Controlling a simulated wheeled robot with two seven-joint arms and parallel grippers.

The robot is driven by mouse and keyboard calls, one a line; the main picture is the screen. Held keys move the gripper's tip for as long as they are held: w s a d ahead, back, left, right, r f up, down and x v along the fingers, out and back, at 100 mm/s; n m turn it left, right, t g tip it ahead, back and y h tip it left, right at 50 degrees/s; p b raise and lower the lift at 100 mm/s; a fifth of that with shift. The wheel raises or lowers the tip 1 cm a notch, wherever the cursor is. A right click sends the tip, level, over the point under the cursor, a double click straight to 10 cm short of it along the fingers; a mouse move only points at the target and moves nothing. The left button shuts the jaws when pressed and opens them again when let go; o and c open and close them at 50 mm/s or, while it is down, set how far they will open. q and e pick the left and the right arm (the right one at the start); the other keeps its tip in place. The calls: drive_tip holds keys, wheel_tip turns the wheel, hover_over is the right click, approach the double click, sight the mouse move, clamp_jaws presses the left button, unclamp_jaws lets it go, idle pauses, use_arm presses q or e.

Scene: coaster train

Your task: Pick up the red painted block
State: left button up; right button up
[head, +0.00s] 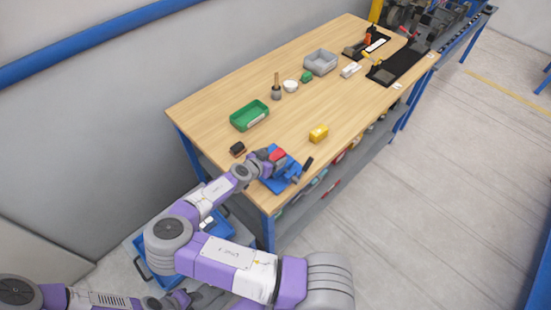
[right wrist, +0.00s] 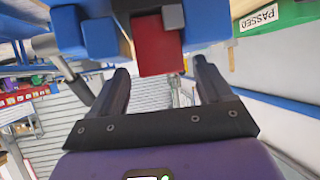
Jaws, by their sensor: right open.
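The red painted block (head: 278,154) is at the blue fixture (head: 284,182) on the table's near corner. In the right wrist view the red block (right wrist: 158,45) shows against the blue fixture (right wrist: 205,22), with a small grey square piece at its upper right. My right gripper (right wrist: 161,67) is open, its two fingers to either side below the block, with no grip on it. In the head view my right gripper (head: 274,163) is close beside the block and partly hidden. My left arm shows at the lower left; its jaws cannot be made out.
A black piece (head: 308,163) lies right of the fixture. The table's middle is fairly clear.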

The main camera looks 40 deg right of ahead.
drive_tip(key=shift+c, duration=0.3)
drive_tip(key=c, duration=1.4)
drive_tip(key=shift+r, duration=0.1)
drive_tip(key=shift+w+a, duration=0.1)
